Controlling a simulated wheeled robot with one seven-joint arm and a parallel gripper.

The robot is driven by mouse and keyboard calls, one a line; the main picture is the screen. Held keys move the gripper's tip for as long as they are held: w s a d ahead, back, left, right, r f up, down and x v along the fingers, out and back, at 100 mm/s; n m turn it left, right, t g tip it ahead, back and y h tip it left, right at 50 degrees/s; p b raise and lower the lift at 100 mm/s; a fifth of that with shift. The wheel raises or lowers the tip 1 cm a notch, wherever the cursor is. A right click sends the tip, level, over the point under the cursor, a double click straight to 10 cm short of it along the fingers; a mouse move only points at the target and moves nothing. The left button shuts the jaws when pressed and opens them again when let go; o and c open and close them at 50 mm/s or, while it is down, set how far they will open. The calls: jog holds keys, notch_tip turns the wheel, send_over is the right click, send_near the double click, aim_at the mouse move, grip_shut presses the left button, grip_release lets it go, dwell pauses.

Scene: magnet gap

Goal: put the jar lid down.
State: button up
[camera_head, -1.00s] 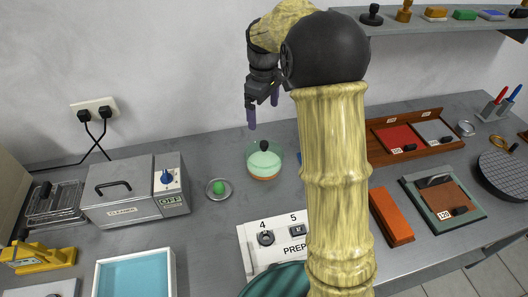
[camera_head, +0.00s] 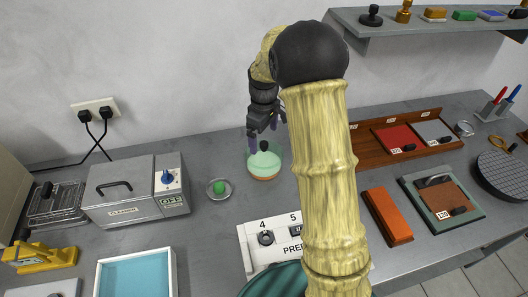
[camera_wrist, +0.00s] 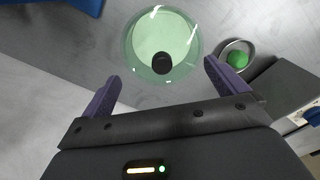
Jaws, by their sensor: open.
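A round glass jar (camera_head: 265,172) with pale green contents and an orange base stands upright on the grey bench. A black knob (camera_head: 263,146) shows at its top centre, and the clear lid around the knob is hard to tell from the jar. My gripper (camera_head: 266,138) is just above the jar, pointing down. In the wrist view its purple fingers (camera_wrist: 161,80) are wide open, with the knob beyond them and nothing held between them.
A small metal dish (camera_head: 210,190) with a green ball is left of the jar, near the cleaner box (camera_head: 125,195). A white control panel (camera_head: 250,240) is in front. Wooden trays (camera_head: 375,155) lie to the right. Bare bench lies between dish and jar.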

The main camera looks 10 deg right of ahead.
aim_at(264, 143)
jog(key=f, duration=0.4)
jog(key=shift+s, duration=0.2)
